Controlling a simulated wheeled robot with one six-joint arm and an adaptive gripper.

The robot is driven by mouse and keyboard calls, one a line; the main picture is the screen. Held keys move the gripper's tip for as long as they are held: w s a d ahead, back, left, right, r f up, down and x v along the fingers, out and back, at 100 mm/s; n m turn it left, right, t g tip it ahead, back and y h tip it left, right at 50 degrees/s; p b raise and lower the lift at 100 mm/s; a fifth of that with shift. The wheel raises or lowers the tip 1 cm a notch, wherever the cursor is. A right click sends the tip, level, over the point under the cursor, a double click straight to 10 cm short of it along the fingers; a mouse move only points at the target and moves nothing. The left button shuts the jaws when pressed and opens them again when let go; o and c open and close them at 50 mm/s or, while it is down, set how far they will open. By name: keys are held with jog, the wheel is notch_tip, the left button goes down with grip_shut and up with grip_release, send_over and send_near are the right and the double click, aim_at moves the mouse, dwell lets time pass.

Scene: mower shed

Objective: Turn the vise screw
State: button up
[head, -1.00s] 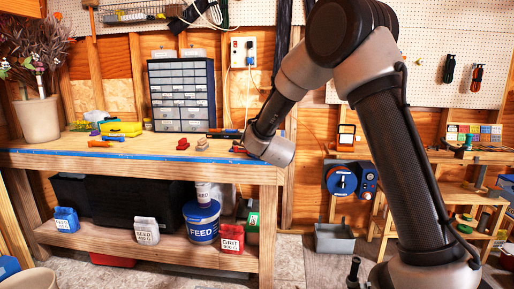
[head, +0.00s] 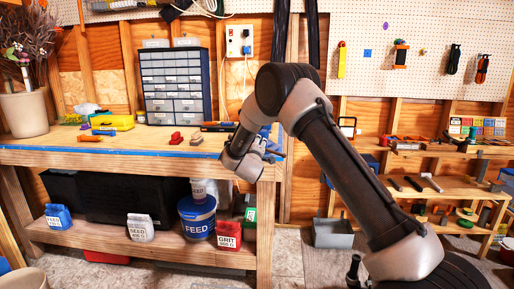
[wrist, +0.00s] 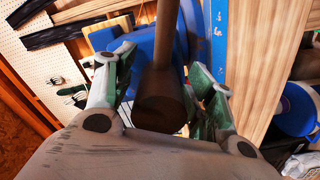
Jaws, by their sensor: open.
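The blue vise (head: 274,133) is at the right end of the workbench, mostly hidden by my arm in the head view. In the wrist view its blue body (wrist: 130,37) fills the area behind my fingers. A dark brown rod with a thick round end, which looks like the vise screw (wrist: 160,98), runs down the middle of the wrist view. My gripper (wrist: 166,75) is open, with one finger on each side of this rod. I cannot tell whether either finger touches it. In the head view my gripper (head: 268,150) is by the bench's right front corner.
The workbench (head: 130,155) has a blue strip along its front edge. A drawer cabinet (head: 174,85), a yellow case (head: 112,122) and small tools stand on it. Feed containers (head: 197,217) sit on the lower shelf. A grey bin (head: 332,232) stands on the floor.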

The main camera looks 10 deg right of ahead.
jog(key=shift+w, duration=0.15)
jog(key=shift+d, duration=0.1)
jog(key=c, duration=1.1)
jog(key=shift+m, duration=0.3)
